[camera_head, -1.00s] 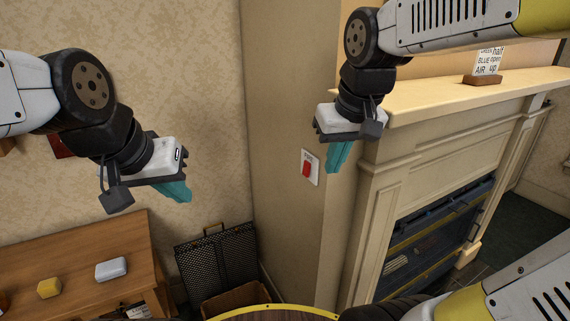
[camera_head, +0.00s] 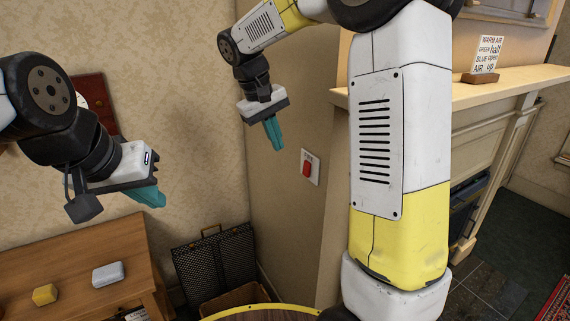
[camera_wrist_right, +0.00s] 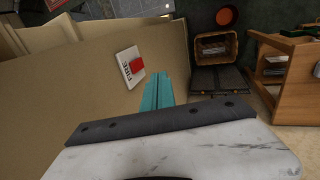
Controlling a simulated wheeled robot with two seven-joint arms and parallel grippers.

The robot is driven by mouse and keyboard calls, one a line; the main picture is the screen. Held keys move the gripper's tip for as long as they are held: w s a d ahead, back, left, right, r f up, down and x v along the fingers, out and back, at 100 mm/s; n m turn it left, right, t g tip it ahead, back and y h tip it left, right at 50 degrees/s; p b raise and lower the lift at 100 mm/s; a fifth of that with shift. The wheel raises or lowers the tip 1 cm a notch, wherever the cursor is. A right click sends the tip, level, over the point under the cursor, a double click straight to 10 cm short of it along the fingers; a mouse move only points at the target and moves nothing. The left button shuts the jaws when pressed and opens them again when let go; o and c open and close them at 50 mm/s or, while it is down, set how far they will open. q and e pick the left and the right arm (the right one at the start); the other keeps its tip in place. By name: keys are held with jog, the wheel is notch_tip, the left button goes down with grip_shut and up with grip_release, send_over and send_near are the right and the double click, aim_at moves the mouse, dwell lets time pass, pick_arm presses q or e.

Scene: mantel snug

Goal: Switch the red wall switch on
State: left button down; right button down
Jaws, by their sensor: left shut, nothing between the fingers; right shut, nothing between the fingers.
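The red wall switch (camera_head: 307,169) sits on a white plate on the side wall, in the middle of the head view. It also shows in the right wrist view (camera_wrist_right: 137,66), on a plate with lettering that looks like FIRE. My right gripper (camera_head: 274,134) is shut and empty, its teal fingers pointing down, up and to the left of the switch in the head view and apart from it. In the right wrist view its fingertips show just right of and below the plate. My left gripper (camera_head: 150,197) is shut and empty above the wooden table at the left.
A wooden table (camera_head: 70,262) at the left holds a yellow block (camera_head: 45,294) and a pale box (camera_head: 109,274). A dark mesh screen (camera_head: 216,262) stands in the corner. A mantel (camera_head: 500,88) with a sign (camera_head: 487,54) is at the right. My right arm crosses the mantel front.

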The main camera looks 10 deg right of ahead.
aim_at(307, 169)
dwell(0.3)
jog(key=w+d+f, duration=0.2)
jog(key=d+f, duration=0.4)
jog(key=f, duration=0.4)
jog(key=shift+w+d, duration=0.2)
jog(key=shift+d, duration=0.15)
jog(key=shift+d+f+h, duration=0.1)
jog(key=shift+d+h, duration=0.1)
jog(key=shift+h, duration=0.2)
jog(key=shift+w, duration=0.1)
